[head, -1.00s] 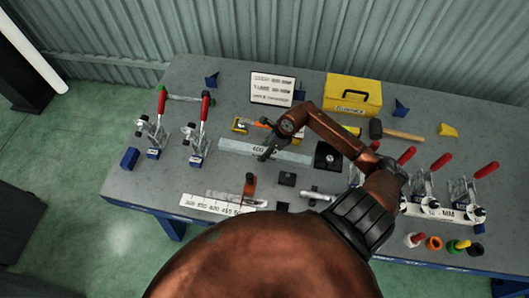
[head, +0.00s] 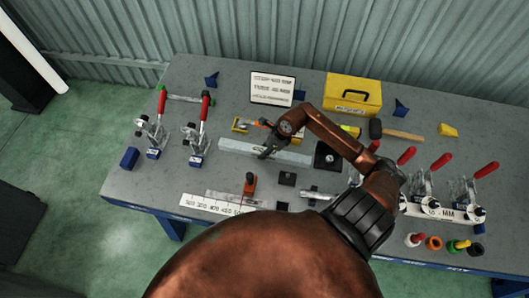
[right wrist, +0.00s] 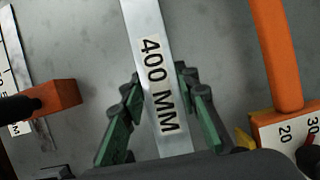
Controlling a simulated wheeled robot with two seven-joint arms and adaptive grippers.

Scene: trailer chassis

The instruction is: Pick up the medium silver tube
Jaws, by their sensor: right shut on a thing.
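The silver tube (head: 235,147) is a long square bar lying across the middle of the table in the head view. In the right wrist view the tube (right wrist: 140,18) carries a white label reading "400 MM". My right gripper (head: 266,153) reaches down onto it near its middle. In the right wrist view my right gripper (right wrist: 159,76) has its green-padded fingers on both sides of the tube, shut on it. The tube appears to rest still on the table. My left gripper is not in view.
A yellow box (head: 352,94), a sign (head: 272,88) and a hammer (head: 402,135) lie behind. Red-handled clamps (head: 199,135) stand left, and more (head: 467,185) right. An orange-and-black tool (head: 250,184) and a ruler (head: 215,204) are in front. A short silver piece (head: 316,195) lies nearby.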

